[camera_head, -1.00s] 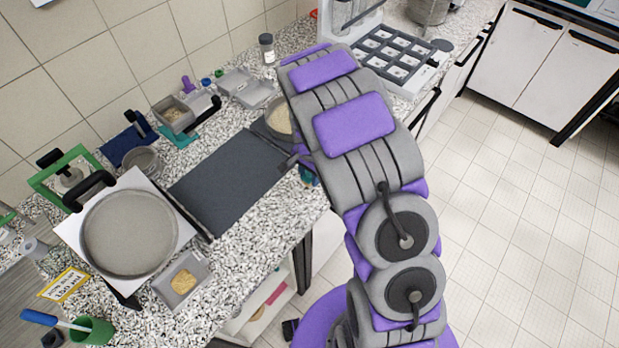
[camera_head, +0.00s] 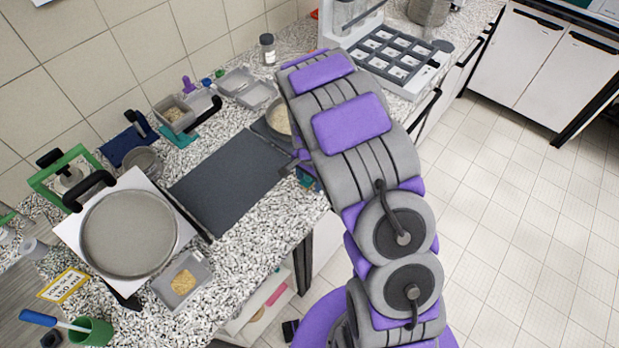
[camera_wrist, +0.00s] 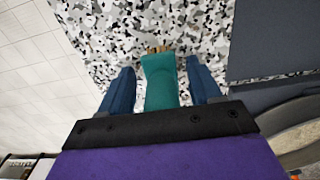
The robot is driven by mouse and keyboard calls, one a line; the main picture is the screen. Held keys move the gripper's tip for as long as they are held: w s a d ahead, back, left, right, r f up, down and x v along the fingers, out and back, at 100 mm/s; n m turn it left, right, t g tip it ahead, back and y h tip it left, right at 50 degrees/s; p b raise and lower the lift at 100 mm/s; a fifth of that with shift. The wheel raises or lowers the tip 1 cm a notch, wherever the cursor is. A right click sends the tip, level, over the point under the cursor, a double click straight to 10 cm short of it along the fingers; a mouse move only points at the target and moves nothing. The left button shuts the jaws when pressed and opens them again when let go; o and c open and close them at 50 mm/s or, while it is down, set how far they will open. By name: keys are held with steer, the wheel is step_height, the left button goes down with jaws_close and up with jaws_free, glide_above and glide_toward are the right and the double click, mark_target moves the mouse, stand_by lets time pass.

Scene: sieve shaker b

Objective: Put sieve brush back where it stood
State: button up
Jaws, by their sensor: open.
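The sieve brush (camera_wrist: 160,88) shows in the wrist view with a teal handle and a narrow tan strip at its far end. It lies between the two blue fingers of my gripper (camera_wrist: 159,68). The fingers are open, with a visible gap on each side of the handle. The speckled counter (camera_wrist: 110,35) is directly behind the brush; I cannot tell whether the brush touches it. In the head view my arm hides most of the gripper, and only a small blue-teal bit shows beside the counter's front edge.
A dark flat mat (camera_head: 228,182) lies left of my gripper. A pan with pale grains (camera_head: 280,120) is just behind my arm. A large round sieve (camera_head: 130,232) and a small tray with yellow grains (camera_head: 183,280) stand further left. Floor lies beyond the front edge.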

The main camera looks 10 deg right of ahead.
step_height(320, 180, up, 12)
steer(key=shift+f+p, duration=0.2)
steer(key=shift+p, duration=0.45)
steer(key=shift+s+r, duration=0.25)
steer(key=shift+r, duration=0.4)
steer(key=s+r+n, duration=0.3)
steer(key=s+r, duration=0.2)
steer(key=s, duration=0.6)
steer(key=s+r+n+g, duration=0.1)
steer(key=s+r+n, duration=0.3)
steer(key=s, duration=0.7)
steer(key=s+r+n, duration=0.3)
steer(key=s+r, duration=0.2)
steer(key=s, duration=0.6)
steer(key=shift+s+r+n+g, duration=0.35)
steer(key=shift+s+n+g, duration=0.05)
steer(key=shift+a, duration=0.1)
step_height(320, 180, down, 3)
steer(key=b, duration=0.2)
steer(key=shift+r+b, duration=0.2)
steer(key=shift+b, duration=0.1)
steer(key=shift+r, duration=0.1)
